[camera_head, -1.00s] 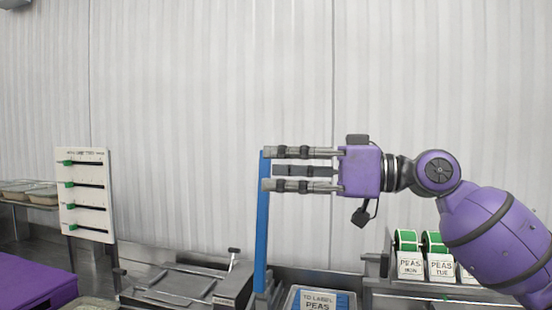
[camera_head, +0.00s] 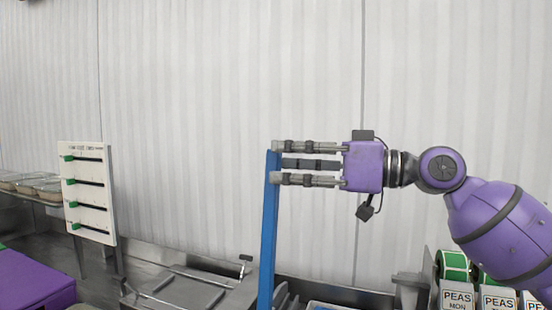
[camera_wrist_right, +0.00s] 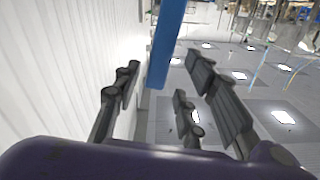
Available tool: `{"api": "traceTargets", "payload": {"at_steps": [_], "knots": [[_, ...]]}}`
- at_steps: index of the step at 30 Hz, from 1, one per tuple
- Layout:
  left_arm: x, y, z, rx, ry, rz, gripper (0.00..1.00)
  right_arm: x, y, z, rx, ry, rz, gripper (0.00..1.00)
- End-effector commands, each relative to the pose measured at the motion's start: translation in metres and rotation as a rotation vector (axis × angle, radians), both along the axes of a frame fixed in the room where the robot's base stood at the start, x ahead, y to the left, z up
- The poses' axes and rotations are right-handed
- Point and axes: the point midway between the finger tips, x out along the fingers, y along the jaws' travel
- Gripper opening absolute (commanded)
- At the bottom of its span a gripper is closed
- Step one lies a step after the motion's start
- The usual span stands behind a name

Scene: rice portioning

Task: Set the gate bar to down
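The gate bar (camera_head: 269,225) is a long blue bar standing upright in the head view, its top level with my right gripper's fingers. My right gripper (camera_head: 277,163) comes in level from the right, with its fingertips at the bar's upper end. In the right wrist view the bar (camera_wrist_right: 167,45) shows between the spread fingers (camera_wrist_right: 160,80), with visible gaps to both sides. The gripper is open and not closed on the bar. The bar's lower end is hidden below the picture edge. My left gripper is not in view.
A white board with green sliders (camera_head: 97,225) stands at left, near trays on a shelf (camera_head: 50,192) and a purple block (camera_head: 35,285). A metal machine (camera_head: 190,290) sits left of the bar. Label rolls marked PEAS (camera_head: 457,298) stand lower right. The corrugated wall (camera_head: 200,80) is behind.

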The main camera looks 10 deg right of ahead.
Motion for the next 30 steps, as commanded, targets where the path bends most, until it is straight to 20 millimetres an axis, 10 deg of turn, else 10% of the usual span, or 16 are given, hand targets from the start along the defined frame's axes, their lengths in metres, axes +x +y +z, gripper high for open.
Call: {"api": "traceTargets", "payload": {"at_steps": [17, 26, 30], "knots": [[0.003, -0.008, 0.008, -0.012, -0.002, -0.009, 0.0, 0.019, 0.028, 0.0, 0.0, 0.001, -0.001, 0.38], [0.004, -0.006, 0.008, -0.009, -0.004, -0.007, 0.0, 0.019, 0.028, 0.0, 0.0, 0.001, -0.001, 0.02], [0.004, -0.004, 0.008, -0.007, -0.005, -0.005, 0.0, 0.019, 0.028, 0.0, 0.0, 0.001, -0.001, 0.0]]}}
